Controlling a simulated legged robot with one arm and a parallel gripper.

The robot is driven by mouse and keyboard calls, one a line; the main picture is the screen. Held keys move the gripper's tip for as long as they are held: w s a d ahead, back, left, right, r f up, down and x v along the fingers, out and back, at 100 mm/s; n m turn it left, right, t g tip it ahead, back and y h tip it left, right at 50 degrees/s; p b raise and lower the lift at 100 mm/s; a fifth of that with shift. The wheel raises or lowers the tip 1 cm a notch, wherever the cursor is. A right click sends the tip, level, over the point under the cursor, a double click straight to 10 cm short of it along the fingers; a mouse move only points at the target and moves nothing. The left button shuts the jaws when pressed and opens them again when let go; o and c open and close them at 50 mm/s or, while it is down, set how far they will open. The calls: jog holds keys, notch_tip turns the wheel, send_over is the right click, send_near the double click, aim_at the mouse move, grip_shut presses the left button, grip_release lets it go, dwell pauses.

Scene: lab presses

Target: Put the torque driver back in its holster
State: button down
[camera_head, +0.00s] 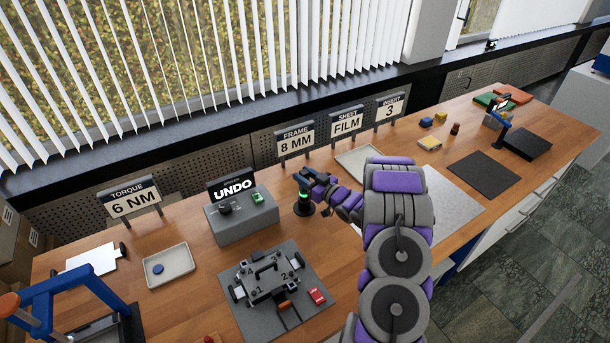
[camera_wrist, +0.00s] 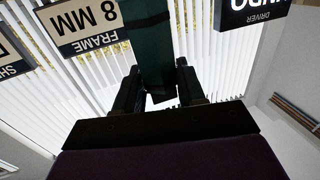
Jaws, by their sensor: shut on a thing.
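My gripper (camera_head: 316,180) is over the wooden bench, just right of the grey box with the UNDO sign. In the wrist view its two fingers (camera_wrist: 158,88) are shut on a dark green, block-like body, which I take to be the torque driver (camera_wrist: 150,45). Its far end runs out of the top of that view. In the head view a black round stand with a green band (camera_head: 304,204) is directly below the gripper; it may be the holster. I cannot tell whether the driver is inside it or above it, as they overlap.
The grey UNDO box (camera_head: 243,219) stands close on the left. In front is a grey mat (camera_head: 262,318) with a black fixture (camera_head: 267,277). Signs for torque (camera_head: 132,200) and frame (camera_head: 296,142) stand along the back. A pale tray (camera_head: 170,266) lies at left.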

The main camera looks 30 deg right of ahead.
jog(key=shift+f, duration=0.35)
jog(key=c, duration=0.6)
grip_release()
jog(key=shift+f, duration=0.1)
jog(key=shift+s, duration=0.1)
jog(key=v, duration=1.7)
jog(key=shift+s+p, duration=0.1)
jog(key=shift+p, duration=0.25)
